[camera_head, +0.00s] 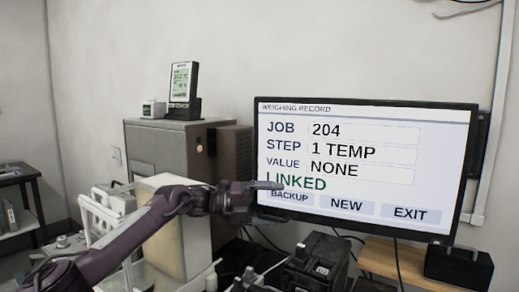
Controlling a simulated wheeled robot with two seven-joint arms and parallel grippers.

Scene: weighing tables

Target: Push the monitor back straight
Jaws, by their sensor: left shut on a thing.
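The monitor (375,205) has a black frame and a lit screen headed WEIGHING RECORD, reading JOB 204, STEP 1 TEMP, VALUE NONE, LINKED, with BACKUP, NEW and EXIT buttons. It stands at the right, and its picture edges slope down to the right. My left arm comes in from the lower left. My left gripper (271,200) is at the monitor's lower left edge and shut on it; the fingertips overlap the screen near LINKED and BACKUP. What lies behind the edge is hidden. My right gripper is not in view.
A grey cabinet (166,150) stands left of the monitor, with a small display device (183,84) and a white box (153,110) on top. Black equipment (318,262) and cables crowd below the monitor. A wooden shelf (408,264) and a black box (459,267) are at the lower right.

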